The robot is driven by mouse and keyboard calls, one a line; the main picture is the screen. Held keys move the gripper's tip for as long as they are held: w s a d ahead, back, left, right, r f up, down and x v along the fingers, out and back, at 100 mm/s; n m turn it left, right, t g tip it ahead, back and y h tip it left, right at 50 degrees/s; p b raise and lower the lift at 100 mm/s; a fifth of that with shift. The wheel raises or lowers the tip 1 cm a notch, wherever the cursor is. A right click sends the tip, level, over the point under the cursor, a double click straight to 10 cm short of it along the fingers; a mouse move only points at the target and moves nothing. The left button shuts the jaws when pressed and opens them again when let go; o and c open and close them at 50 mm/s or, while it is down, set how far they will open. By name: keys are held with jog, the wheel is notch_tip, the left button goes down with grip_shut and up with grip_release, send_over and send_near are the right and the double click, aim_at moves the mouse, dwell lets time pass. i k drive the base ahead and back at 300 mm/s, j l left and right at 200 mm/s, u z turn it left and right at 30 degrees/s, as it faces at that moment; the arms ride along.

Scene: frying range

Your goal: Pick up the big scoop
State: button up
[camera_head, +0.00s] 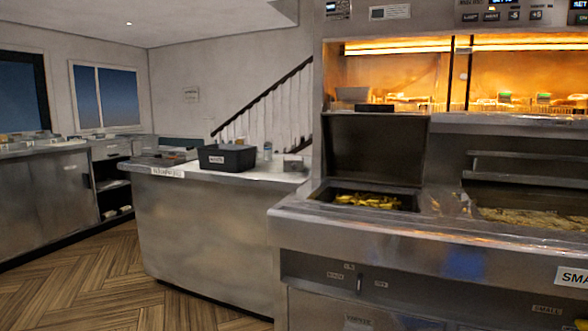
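I cannot make out a big scoop for certain in the head view. Some unclear shiny shapes (458,205) lie on the range between the two food wells; I cannot tell what they are. My gripper is not in view.
The steel frying range (400,238) fills the right side. A well with yellow food (367,200) sits below a raised dark panel (375,150). A wider bin of chips (530,217) is at the right edge. A black tub (227,157) stands on the left counter (205,215). Wooden floor (90,290) is clear at lower left.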

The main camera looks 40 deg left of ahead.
aim_at(289, 167)
jog(key=j+u, duration=0.35)
jog(key=j, duration=0.5)
jog(key=i+j+u, duration=0.15)
jog(key=j+u, duration=0.15)
jog(key=j, duration=0.55)
jog(key=i, duration=0.95)
jog(key=j+z, duration=0.75)
jog(key=j, duration=0.3)
jog(key=k+j+z, duration=0.1)
jog(key=j, duration=0.3)
jog(key=k+j+z, duration=0.1)
jog(key=j, duration=0.3)
jog(key=k+j+z, duration=0.1)
jog(key=j, duration=0.3)
jog(key=k+j+z, duration=0.1)
jog(key=j, duration=0.3)
jog(key=k, duration=0.1)
